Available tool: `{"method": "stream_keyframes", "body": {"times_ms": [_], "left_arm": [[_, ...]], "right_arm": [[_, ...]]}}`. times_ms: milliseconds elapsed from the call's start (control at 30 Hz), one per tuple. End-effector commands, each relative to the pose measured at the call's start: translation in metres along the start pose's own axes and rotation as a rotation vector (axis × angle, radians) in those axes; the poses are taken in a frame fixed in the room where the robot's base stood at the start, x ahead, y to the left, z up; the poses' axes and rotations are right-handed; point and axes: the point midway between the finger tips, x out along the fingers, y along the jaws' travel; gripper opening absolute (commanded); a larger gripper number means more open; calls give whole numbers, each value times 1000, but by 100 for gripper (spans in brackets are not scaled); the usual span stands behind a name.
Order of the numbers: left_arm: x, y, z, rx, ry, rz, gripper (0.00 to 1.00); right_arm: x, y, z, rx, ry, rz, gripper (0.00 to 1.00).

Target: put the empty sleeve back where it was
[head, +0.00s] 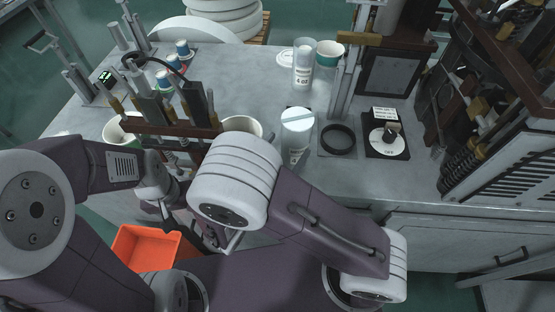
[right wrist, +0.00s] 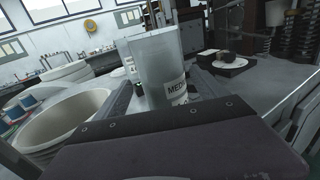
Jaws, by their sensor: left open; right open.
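A translucent sleeve (head: 297,132) with a pale top stands upright near the front edge of the bench. In the right wrist view the sleeve (right wrist: 160,65) shows its "MED" label and sits between the fingers of my right gripper (right wrist: 165,92), which is open. Whether a finger touches it I cannot tell. My left gripper (head: 166,208) is open, low in front of the bench, and seems empty. A second sleeve (head: 303,66), labelled "4 OZ", stands further back.
A black ring (head: 338,139) and a dial on a dark plate (head: 386,141) lie right of the sleeve. A pale round container (head: 242,126) stands left. A cup with a green band (head: 328,54) stands behind. An orange bin (head: 146,247) is below the bench edge. Bare bench lies behind the sleeve.

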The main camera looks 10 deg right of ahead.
Motion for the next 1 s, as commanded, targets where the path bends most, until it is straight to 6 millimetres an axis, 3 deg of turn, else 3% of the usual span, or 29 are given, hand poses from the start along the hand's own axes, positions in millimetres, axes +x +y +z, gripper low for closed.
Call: {"method": "stream_keyframes", "body": {"times_ms": [100, 300, 1000], "left_arm": [[3, 0, 0, 0, 0, 0, 79], [4, 0, 0, 0, 0, 0, 79], [4, 0, 0, 0, 0, 0, 79]], "right_arm": [[-21, 1, -1, 1, 1, 4, 82], [-40, 0, 0, 1, 0, 1, 82], [-42, 0, 0, 0, 0, 0, 82]]}}
